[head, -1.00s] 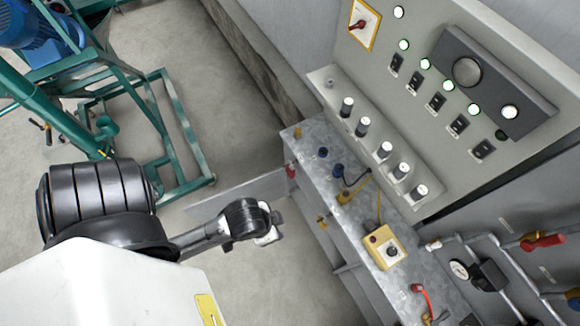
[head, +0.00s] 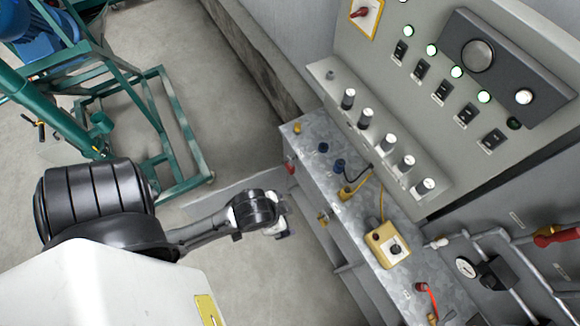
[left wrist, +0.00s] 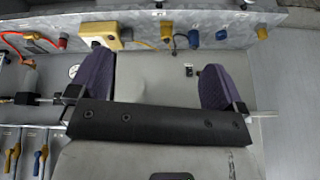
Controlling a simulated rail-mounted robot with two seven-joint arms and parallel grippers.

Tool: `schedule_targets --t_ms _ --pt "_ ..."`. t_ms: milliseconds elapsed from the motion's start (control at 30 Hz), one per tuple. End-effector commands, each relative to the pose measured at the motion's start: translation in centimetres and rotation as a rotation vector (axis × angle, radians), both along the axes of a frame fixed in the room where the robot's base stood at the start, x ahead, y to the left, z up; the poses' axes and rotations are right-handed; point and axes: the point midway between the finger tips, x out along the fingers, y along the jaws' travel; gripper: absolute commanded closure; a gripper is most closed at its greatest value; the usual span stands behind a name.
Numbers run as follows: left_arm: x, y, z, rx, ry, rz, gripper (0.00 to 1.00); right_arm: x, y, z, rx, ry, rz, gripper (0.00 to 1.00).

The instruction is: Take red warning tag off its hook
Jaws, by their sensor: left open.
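I cannot make out the red warning tag or its hook for certain in either view. A small red item (head: 290,167) shows at the left edge of the metal ledge in the head view, too small to identify. My left gripper (head: 280,222) is left of the ledge in the head view, partly hidden by its wrist. In the left wrist view its two dark purple fingers (left wrist: 158,82) are wide apart with nothing between them. My right gripper is not in view.
The galvanised ledge (head: 355,215) carries a yellow switch box (head: 387,244) and several connectors. The grey control panel (head: 400,100) rises behind it. A red-handled valve (head: 552,236) sits on pipes at the right. A green frame (head: 190,180) stands at left; floor between is clear.

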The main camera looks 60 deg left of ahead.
Motion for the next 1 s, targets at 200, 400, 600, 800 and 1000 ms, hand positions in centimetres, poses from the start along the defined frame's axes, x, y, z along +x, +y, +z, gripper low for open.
schedule_targets --t_ms 200,400,600,800,1000 --pt "6.0 4.5 -5.2 0.202 -0.153 -0.118 0.04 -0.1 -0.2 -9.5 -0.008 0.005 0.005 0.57" --pt "10.8 9.8 -8.8 0.457 -0.211 -0.225 0.04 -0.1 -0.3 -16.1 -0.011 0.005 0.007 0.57" --pt "15.9 18.4 -10.6 0.845 -0.256 -0.255 0.04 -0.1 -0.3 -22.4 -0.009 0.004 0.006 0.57" --pt "21.6 26.8 -8.0 1.293 -0.416 -0.36 0.04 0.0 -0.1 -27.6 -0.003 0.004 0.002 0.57" --pt "25.7 31.8 -4.3 1.71 -0.564 -0.759 0.04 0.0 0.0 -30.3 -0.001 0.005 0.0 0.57"
